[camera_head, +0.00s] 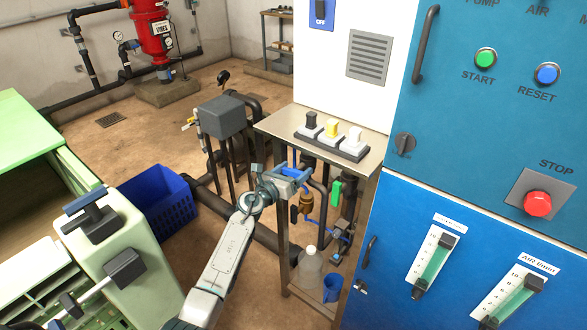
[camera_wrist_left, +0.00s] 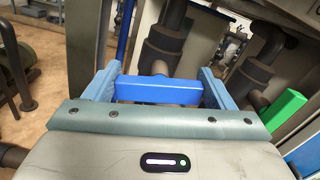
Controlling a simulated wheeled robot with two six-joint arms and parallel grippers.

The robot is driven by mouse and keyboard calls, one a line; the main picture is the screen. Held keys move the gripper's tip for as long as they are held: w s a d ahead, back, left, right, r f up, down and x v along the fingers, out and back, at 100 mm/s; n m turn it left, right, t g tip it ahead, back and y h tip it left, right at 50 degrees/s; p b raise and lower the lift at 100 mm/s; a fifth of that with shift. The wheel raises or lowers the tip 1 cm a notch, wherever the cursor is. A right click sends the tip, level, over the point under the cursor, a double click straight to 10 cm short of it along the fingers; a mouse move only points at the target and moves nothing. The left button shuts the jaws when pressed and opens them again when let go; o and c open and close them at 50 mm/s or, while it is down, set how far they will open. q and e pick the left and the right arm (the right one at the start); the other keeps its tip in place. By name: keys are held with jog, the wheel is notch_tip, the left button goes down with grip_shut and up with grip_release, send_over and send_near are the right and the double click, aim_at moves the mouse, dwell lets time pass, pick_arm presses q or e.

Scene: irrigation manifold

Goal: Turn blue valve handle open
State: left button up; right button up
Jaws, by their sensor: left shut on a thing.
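The blue valve handle (camera_wrist_left: 158,91) is a flat bar in the left wrist view. It lies crosswise between the two light-blue fingers of my left gripper (camera_wrist_left: 160,88), on a dark valve stem, with one finger at each end. In the head view my left gripper (camera_head: 291,173) is at the pipework beside the steel table, and it largely hides the handle there. My left gripper is shut on the handle. My right gripper is in neither view.
A green handle (camera_head: 336,191) hangs just right of my left gripper. The steel table (camera_head: 365,143) carries a block of black, yellow and white switches. A blue cabinet (camera_head: 390,215) stands close on the right. A clear jug (camera_head: 309,265) and a blue cup (camera_head: 332,287) stand below.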

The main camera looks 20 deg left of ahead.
pick_arm(q)
jog(key=n+p, duration=0.2)
jog(key=n, duration=0.2)
jog(key=shift+a+n+p, duration=0.15)
jog(key=shift+n+p, duration=0.15)
jog(key=shift+p, duration=0.1)
jog(key=n+p, duration=0.1)
jog(key=n, duration=0.1)
jog(key=shift+w+n+p, duration=0.1)
jog(key=shift+n+p, duration=0.2)
jog(key=n+p, duration=0.1)
jog(key=n, duration=0.1)
jog(key=n+p, duration=0.1)
jog(key=n, duration=0.1)
jog(key=n+p, duration=0.1)
jog(key=n, duration=0.1)
jog(key=shift+a+f, duration=0.15)
jog(key=shift+f, duration=0.1)
jog(key=shift+f+n+p, duration=0.15)
jog(key=shift+n+p, duration=0.4)
jog(key=shift+n, duration=0.55)
jog(key=o, duration=1)
jog(key=v, duration=1)
jog(key=shift+s+a, duration=0.15)
jog(key=shift+s, duration=0.2)
